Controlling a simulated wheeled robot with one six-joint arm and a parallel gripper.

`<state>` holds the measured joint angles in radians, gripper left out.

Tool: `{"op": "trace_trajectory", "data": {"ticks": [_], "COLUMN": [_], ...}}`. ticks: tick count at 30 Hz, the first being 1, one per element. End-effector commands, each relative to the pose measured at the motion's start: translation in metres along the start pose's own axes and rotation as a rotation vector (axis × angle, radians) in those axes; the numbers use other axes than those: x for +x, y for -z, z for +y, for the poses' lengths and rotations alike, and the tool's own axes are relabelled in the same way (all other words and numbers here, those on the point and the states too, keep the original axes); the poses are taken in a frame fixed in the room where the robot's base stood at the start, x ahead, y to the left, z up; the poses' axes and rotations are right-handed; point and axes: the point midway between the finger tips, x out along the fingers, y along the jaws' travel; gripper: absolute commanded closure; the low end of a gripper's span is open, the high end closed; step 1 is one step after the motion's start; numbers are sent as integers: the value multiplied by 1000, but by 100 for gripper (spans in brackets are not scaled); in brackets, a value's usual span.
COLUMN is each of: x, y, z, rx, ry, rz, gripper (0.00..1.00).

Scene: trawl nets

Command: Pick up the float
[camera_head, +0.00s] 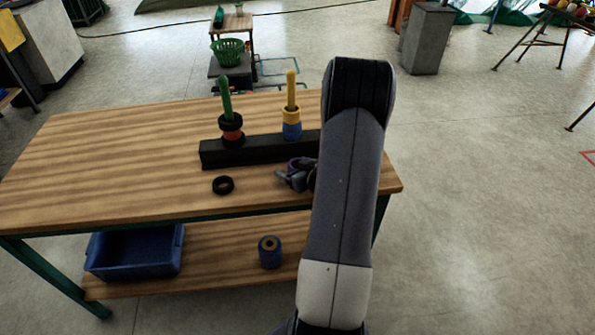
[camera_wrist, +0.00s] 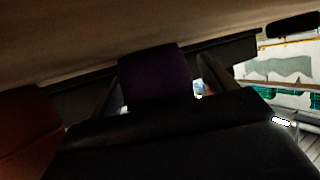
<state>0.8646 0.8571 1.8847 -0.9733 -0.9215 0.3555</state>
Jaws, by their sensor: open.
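A purple ring-like piece, apparently the float (camera_head: 294,163), stands on the table by the dark bar, partly hidden by my arm and gripper. My gripper (camera_head: 287,179) is open just in front of it, low over the table. In the wrist view the purple piece (camera_wrist: 155,72) shows between my two open fingers. Whether either finger touches it cannot be told. The dark bar carries a green peg (camera_head: 226,100) with black and red rings and a yellow peg (camera_head: 291,88) with yellow and blue rings.
A black ring (camera_head: 223,185) lies on the table (camera_head: 110,160), left of my gripper. The lower shelf holds a blue bin (camera_head: 135,252) and a blue cylinder (camera_head: 270,251). The dark bar (camera_head: 260,148) stands close behind my gripper. The table's left part is clear.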

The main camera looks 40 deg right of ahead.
Motion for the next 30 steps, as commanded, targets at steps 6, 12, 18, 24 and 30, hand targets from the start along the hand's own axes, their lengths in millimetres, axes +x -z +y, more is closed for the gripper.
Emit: {"op": "trace_trajectory", "data": {"ticks": [6, 12, 18, 24, 30], "x": [0, -1, -1, -1, -3], "y": [0, 0, 0, 0, 7], "z": [0, 0, 0, 0, 0], "rx": [0, 0, 0, 0, -2], "ry": [0, 0, 0, 0, -1], "rz": [0, 0, 0, 0, 2], "gripper": [31, 47, 63, 69, 69]}}
